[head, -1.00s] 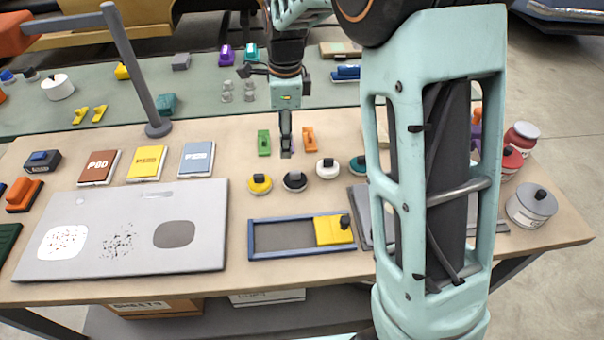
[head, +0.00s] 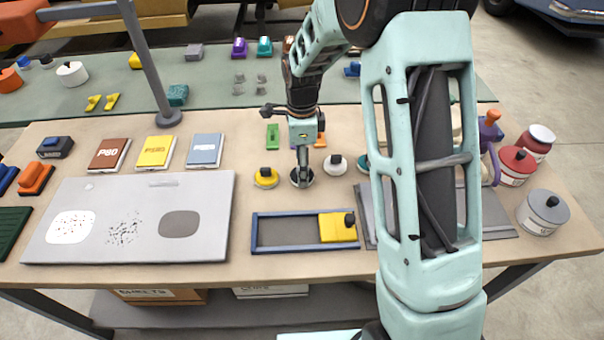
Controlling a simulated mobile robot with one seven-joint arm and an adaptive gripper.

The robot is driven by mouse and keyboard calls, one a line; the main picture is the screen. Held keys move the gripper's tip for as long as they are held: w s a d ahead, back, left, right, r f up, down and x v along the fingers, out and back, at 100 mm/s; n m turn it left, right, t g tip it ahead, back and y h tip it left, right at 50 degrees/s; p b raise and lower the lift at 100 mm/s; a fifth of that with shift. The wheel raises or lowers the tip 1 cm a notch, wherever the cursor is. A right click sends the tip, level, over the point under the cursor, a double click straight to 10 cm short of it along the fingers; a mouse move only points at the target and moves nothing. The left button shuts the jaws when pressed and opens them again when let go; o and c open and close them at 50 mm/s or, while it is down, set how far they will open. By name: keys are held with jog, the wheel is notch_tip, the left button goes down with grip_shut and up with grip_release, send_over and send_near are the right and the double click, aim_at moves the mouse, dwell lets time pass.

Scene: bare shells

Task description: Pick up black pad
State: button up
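The black pad (head: 311,179) is a small round disc on the tan bench, in a row between a yellow pad (head: 265,178) and a white pad (head: 335,166). My gripper (head: 302,176) points straight down over its middle and hides its knob. The fingertips look to be at the knob, but I cannot tell whether they touch it. The fingers are edge-on and too small to show whether they are open or shut. The pad appears to rest on the bench.
A teal pad (head: 363,164) is partly hidden by my arm. Green (head: 272,134) and orange (head: 320,141) blocks stand just behind. A blue-framed tray (head: 284,248) with a yellow block (head: 338,227) lies in front. A grey panel (head: 60,205) lies left; jars stand right.

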notch_tip(320, 180, down, 2)
jog(key=shift+f, duration=0.1)
jog(key=c, duration=1.2)
jog(key=shift+o, duration=0.2)
